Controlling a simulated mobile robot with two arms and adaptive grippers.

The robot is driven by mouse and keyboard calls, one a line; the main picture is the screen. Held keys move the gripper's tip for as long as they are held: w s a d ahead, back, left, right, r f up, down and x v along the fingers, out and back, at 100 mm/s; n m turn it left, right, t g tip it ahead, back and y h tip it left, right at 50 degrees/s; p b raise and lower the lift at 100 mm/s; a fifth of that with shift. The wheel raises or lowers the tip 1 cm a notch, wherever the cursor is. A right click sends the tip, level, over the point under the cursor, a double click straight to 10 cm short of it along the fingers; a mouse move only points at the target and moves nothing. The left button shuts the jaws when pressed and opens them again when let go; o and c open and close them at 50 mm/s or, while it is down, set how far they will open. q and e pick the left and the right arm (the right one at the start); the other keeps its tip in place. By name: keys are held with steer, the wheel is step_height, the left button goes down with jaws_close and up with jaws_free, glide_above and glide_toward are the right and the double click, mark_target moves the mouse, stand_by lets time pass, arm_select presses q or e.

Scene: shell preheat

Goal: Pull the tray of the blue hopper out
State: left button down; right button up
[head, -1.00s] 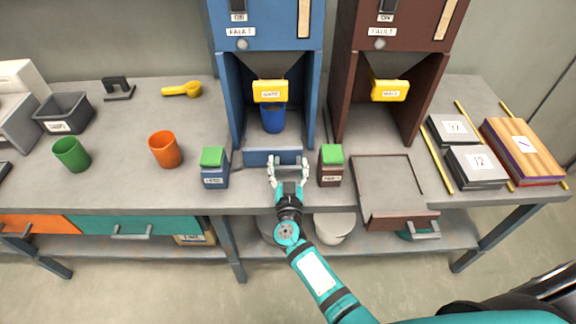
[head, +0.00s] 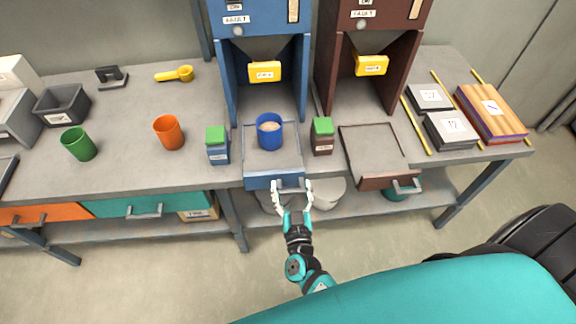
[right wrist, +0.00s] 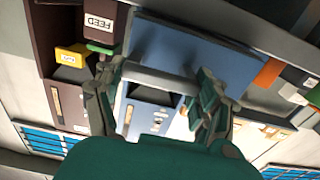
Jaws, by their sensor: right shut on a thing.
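The blue hopper (head: 228,85) stands at the back of the bench. Its tray (head: 270,164) is out in front of the hopper, its blue front reaching the bench's front edge. A blue cup (head: 263,138) with pale contents stands upright on the tray. My right gripper (head: 292,187) is shut on the tray's handle. In the right wrist view the grey handle (right wrist: 160,78) lies between the fingers of my right gripper (right wrist: 155,92). My left gripper is in neither view.
A green-lidded blue box (head: 218,150) stands left of the tray and a green-lidded brown box (head: 322,142) right of it. The brown hopper's tray (head: 372,150) is also out. An orange cup (head: 168,133) stands farther left. Floor in front of the bench is open.

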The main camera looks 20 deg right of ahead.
steer(key=v, duration=0.4)
steer(key=shift+p, duration=0.3)
steer(key=shift+s+a+f, duration=0.15)
steer(key=shift+s, duration=0.15)
steer(key=o, duration=1.7)
steer(key=shift+s, duration=0.25)
steer(key=shift+w, duration=0.15)
steer(key=v, duration=1.2)
steer(key=shift+r, duration=0.2)
